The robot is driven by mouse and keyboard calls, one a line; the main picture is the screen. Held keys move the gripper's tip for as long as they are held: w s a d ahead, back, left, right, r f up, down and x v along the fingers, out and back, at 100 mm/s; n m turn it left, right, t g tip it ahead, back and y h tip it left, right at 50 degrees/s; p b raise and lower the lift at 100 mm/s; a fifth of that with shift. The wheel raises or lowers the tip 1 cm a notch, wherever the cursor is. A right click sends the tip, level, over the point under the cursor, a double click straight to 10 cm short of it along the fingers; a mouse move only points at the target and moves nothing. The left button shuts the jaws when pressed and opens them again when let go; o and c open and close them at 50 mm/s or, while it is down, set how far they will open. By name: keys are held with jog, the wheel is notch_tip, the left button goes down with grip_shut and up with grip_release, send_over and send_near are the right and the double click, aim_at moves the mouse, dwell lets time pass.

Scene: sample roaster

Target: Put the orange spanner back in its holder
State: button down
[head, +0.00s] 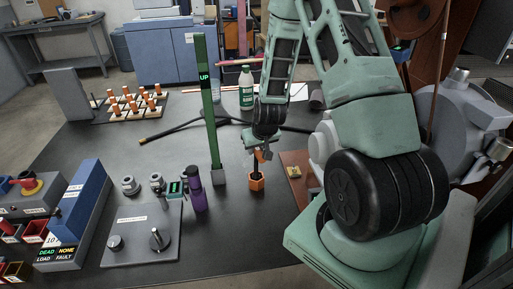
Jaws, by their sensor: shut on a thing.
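My gripper (258,149) is low over the middle of the dark table, fingers pointing down. It is shut on the orange spanner (263,155), of which a small orange part shows at the fingers. Directly below is an orange hexagonal piece (256,183) at table height, with a dark part above it. I cannot tell whether this piece is the spanner's lower end or its holder, nor whether it touches the table.
A green post marked UP (207,110) stands close left of my gripper. A purple bottle (197,193) and a grey plate with knobs (140,236) are nearer left. A white bottle (246,88) stands behind. A board of orange-topped blocks (118,116) lies back left.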

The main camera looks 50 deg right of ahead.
jog(key=shift+f+b, duration=0.85)
jog(key=shift+f, duration=0.3)
jog(key=c, duration=1.1)
grip_release()
jog(key=v, duration=1.7)
jog(key=shift+r+p, duration=0.2)
jog(key=shift+p, duration=0.2)
